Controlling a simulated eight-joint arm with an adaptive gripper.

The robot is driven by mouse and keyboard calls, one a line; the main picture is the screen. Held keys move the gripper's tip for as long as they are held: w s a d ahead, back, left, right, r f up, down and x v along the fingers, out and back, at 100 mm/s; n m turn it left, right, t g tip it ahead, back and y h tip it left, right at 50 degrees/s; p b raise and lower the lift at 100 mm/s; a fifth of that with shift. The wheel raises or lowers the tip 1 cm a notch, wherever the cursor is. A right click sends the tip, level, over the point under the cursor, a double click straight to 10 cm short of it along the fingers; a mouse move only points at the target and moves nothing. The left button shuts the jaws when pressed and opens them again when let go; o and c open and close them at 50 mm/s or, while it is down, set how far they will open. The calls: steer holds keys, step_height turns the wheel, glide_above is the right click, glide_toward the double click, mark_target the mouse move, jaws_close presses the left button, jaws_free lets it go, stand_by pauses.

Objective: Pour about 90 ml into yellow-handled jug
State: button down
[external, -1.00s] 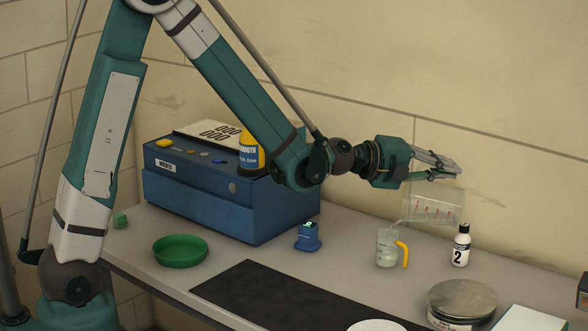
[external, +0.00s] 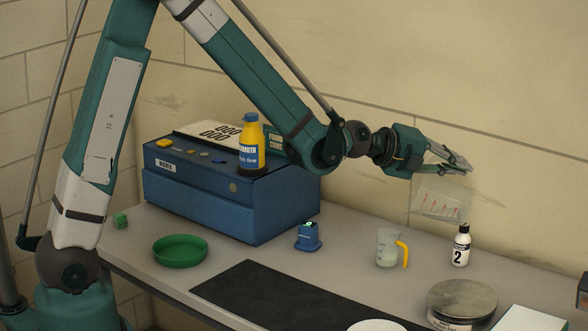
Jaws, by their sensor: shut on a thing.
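The yellow-handled jug (external: 386,248) is small and clear, and stands upright on the bench with its yellow handle to the right. It looks cloudy inside, but I cannot read a level. My gripper (external: 460,170) is shut on a clear beaker (external: 442,199) with red markings, holding it in the air above and to the right of the jug. The beaker is tilted, and its upper part is hidden behind the fingers. No stream shows between beaker and jug. How much liquid the beaker holds is unclear.
A white bottle marked 2 (external: 461,246) stands right of the jug, below the beaker. A round metal tin (external: 462,301) is in front. A blue device (external: 308,237), green dish (external: 180,250), black mat (external: 290,300) and blue case (external: 232,205) with a yellow bottle (external: 251,142) lie left.

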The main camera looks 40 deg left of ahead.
steer(key=shift+w+d+y+p, duration=0.15)
steer(key=shift+d+y+p, duration=0.15)
steer(key=shift+p, duration=0.25)
steer(key=shift+w+d+g+p, duration=0.15)
steer(key=shift+d+g+p, duration=0.1)
steer(key=shift+g+p, duration=0.15)
steer(key=shift+w+d+f+m+g+y+p, duration=0.4)
steer(key=shift+d+g+y+p, duration=0.25)
steer(key=shift+p, duration=0.4)
steer(key=shift+f, duration=0.2)
steer(key=shift+w+d+y+p, duration=0.1)
steer(key=shift+y+p, duration=0.15)
steer(key=shift+p, duration=0.15)
steer(key=shift+d+f+g, duration=0.1)
steer(key=shift+f+g, duration=0.05)
steer(key=shift+g, duration=0.1)
steer(key=shift+w+d+f+m+g+y+p, duration=0.2)
steer(key=shift+f+y+p, duration=0.1)
steer(key=shift+f, duration=0.25)
steer(key=shift+w+d+f+m+g+y+p, duration=0.1)
steer(key=shift+d+f+g+y+p, duration=0.15)
steer(key=shift+f, duration=0.25)
steer(key=w+d+f+m+g+y+b, duration=0.1)
steer(key=w+d+f+g+y, duration=0.2)
steer(key=y, duration=0.3)
steer(key=shift+d+f+m+g+y, duration=0.35)
steer(key=shift+d+f+g, duration=0.1)
steer(key=shift+d+g, duration=0.25)
